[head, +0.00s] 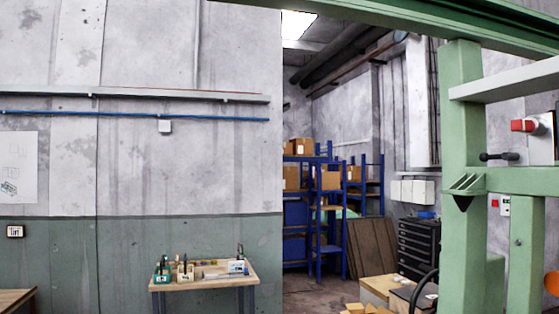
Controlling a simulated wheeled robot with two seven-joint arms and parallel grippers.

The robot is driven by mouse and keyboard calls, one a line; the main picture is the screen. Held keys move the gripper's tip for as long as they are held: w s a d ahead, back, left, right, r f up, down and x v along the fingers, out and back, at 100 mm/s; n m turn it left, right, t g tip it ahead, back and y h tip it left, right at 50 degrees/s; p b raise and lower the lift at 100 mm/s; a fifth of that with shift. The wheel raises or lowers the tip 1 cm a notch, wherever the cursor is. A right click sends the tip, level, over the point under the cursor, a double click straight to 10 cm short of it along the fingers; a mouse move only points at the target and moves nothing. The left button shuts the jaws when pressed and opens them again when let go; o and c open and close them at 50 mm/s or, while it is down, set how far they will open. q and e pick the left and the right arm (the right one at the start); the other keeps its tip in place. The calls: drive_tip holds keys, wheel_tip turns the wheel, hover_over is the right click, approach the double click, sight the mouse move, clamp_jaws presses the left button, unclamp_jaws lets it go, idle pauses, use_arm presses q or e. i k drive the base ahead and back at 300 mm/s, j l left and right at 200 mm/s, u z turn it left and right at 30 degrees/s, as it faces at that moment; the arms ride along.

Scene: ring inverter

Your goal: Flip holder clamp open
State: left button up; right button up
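A green machine frame (464,110) stands at the right. A black bar-like handle (498,157) sticks out beside its post, just above the green cross beam; it may be the holder clamp, but I cannot tell for sure, nor whether it is open. A green ribbed bracket (466,184) sits on the post below it. A red knob-like part (524,125) on a grey body is above and to the right. Neither of my grippers is in view.
A small wooden-topped table (204,283) with tools and holders stands against the wall. Blue shelves (318,215) with boxes, a black drawer cabinet (418,246) and cardboard boxes (380,288) are behind the frame. Some floor shows between the table and the boxes.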

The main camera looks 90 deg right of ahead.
sight(483, 157)
drive_tip(key=z, duration=4.1)
drive_tip(key=i+j+z, duration=0.1)
drive_tip(key=z, duration=0.3)
drive_tip(key=j+z, duration=0.1)
drive_tip(key=z, duration=0.25)
drive_tip(key=i+j+z, duration=0.1)
drive_tip(key=z, duration=0.3)
drive_tip(key=j+z, duration=0.2)
drive_tip(key=z, duration=0.2)
drive_tip(key=j+z, duration=0.2)
drive_tip(key=j, duration=0.5)
drive_tip(key=j+z, duration=0.25)
drive_tip(key=j, duration=0.45)
drive_tip(key=j+z, duration=0.2)
drive_tip(key=j, duration=0.55)
drive_tip(key=k+j+z, duration=0.2)
drive_tip(key=j, duration=0.45)
drive_tip(key=i+j, duration=0.05)
drive_tip(key=i, duration=0.05)
